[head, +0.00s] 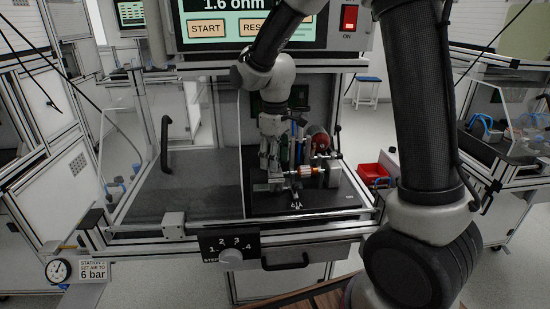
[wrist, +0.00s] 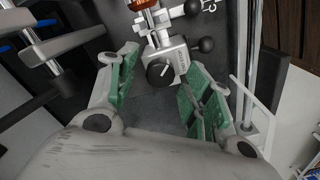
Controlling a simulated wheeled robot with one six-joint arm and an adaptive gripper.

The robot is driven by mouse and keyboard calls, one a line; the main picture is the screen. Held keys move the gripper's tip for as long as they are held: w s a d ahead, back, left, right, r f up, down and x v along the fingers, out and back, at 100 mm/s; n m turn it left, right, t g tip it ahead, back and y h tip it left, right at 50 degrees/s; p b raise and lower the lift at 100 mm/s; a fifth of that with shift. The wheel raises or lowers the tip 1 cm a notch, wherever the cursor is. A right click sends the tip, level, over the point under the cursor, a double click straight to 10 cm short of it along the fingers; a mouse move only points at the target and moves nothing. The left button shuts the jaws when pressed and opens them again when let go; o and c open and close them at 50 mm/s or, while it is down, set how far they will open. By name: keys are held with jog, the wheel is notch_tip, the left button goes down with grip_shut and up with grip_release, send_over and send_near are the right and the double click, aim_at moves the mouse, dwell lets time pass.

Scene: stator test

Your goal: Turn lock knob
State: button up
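My gripper (wrist: 162,64) has green-padded fingers spread wide, one on each side of the knob. Dark gaps show between the pads and the block; I cannot tell how far beyond the fingertips the knob lies. In the head view my gripper (head: 270,172) is low over the test fixture's black plate (head: 325,200), beside a copper-wound part (head: 306,171). The knob cannot be made out there.
A metal rod (wrist: 249,60) runs along the right of the wrist view. A numbered dial (head: 231,256) and black drawer handle (head: 285,262) are on the bench front. The plate's left part is clear.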

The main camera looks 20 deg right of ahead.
notch_tip(320, 180, up, 12)
dwell(0.6)
jog(key=s+d+m+t, duration=0.1)
jog(key=s+d+m, duration=0.2)
jog(key=s+d, duration=0.2)
jog(key=s+d+r+m+t, duration=0.1)
jog(key=s+d, duration=0.4)
jog(key=s, duration=0.5)
jog(key=s+d+m+t, duration=0.2)
jog(key=s+d+m, duration=0.2)
jog(key=s, duration=0.4)
jog(key=shift+s+d+r+m, duration=0.3)
jog(key=shift+d+r+m, duration=0.1)
jog(key=shift+d, duration=0.05)
